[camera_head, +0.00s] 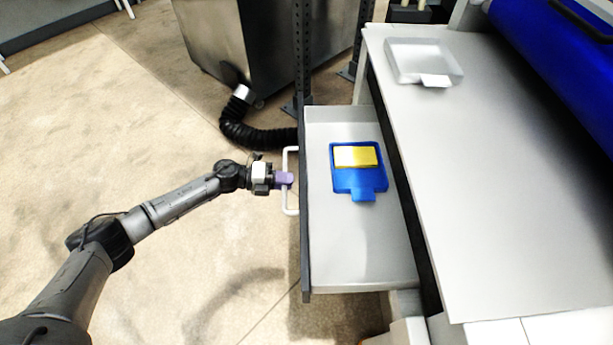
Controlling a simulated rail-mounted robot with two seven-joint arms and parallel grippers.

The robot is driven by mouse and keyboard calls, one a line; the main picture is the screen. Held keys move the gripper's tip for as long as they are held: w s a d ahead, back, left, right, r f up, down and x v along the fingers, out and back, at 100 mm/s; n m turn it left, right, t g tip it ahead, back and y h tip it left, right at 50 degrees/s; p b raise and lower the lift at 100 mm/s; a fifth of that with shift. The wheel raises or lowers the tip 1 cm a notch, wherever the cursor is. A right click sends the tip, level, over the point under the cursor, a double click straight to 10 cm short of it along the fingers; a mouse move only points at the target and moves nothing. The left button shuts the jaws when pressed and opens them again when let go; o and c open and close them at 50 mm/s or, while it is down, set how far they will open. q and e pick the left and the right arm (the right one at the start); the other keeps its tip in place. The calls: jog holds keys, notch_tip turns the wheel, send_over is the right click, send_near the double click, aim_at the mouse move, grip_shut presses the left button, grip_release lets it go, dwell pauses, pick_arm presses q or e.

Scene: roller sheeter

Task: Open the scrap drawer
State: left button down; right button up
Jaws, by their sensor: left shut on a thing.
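The scrap drawer (345,255) stands pulled out to the left from under the grey worktop, with its inside in view. Its dark front panel (306,230) carries a white bar handle (290,209). My left gripper (284,180) is at the handle, with its purple fingers shut on the bar near its middle. Inside the drawer lies a blue tray (345,184) with a tab, and a yellow block (357,156) sits in it. My right gripper is not in view.
The grey worktop (470,190) lies right of the drawer, with a clear tray (400,62) on it and a blue roller (550,60) beyond. A black hose (240,131) and a metal cabinet (225,40) stand behind. The floor left of the drawer is mostly free.

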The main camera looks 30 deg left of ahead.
pick_arm(q)
jog(key=shift+f+v, duration=0.25)
jog(key=shift+v, duration=0.85)
jog(key=shift+f+v, duration=0.2)
jog(key=shift+v, duration=0.95)
jog(key=shift+a, duration=0.15)
jog(key=c, duration=1.2)
grip_release()
jog(key=shift+o, duration=0.2)
jog(key=shift+s, duration=0.1)
jog(key=p+v, duration=0.3)
jog(key=v, duration=1)
jog(key=shift+a, duration=0.4)
